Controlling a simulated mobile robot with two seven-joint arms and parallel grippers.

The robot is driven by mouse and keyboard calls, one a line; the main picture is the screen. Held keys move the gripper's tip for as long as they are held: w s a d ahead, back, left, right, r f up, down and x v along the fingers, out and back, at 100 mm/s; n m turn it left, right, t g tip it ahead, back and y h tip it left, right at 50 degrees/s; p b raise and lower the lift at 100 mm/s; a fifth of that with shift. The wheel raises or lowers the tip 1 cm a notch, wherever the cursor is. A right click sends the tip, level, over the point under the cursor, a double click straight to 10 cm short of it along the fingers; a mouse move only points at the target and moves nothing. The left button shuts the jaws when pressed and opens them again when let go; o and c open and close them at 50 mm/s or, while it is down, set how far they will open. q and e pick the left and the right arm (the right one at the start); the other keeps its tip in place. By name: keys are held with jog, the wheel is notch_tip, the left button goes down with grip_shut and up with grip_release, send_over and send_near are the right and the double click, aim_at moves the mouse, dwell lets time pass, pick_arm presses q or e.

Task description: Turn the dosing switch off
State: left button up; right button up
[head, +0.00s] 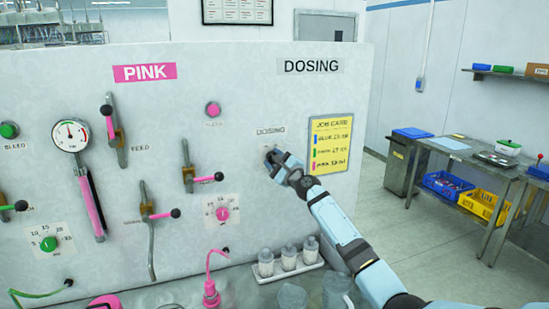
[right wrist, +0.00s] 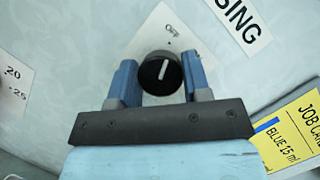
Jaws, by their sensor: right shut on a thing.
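The dosing switch is a round black knob (right wrist: 160,73) with a white pointer line, on a white plate (right wrist: 150,40) on the panel. In the right wrist view the pointer line points up the picture, leaning slightly right, toward small dark lettering that I cannot read surely. My right gripper (head: 272,157) is at the switch below the small DOSING label (head: 271,131). Its two blue fingers (right wrist: 160,80) stand on either side of the knob, shut on it. In the head view the gripper hides most of the switch. My left gripper is not in view.
A yellow job card (head: 330,145) hangs just right of the switch. Levers with black knobs, a pink dial (head: 222,213) and a pink button (head: 212,110) are to the left. White-capped bottles (head: 289,257) stand below. A bench (head: 470,160) is at the right.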

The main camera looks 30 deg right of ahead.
jog(key=shift+n+g, duration=0.3)
jog(key=shift+n, duration=0.5)
jog(key=o, duration=0.9)
jog(key=shift+o, duration=0.2)
jog(key=v, duration=1.4)
jog(key=shift+w, duration=0.1)
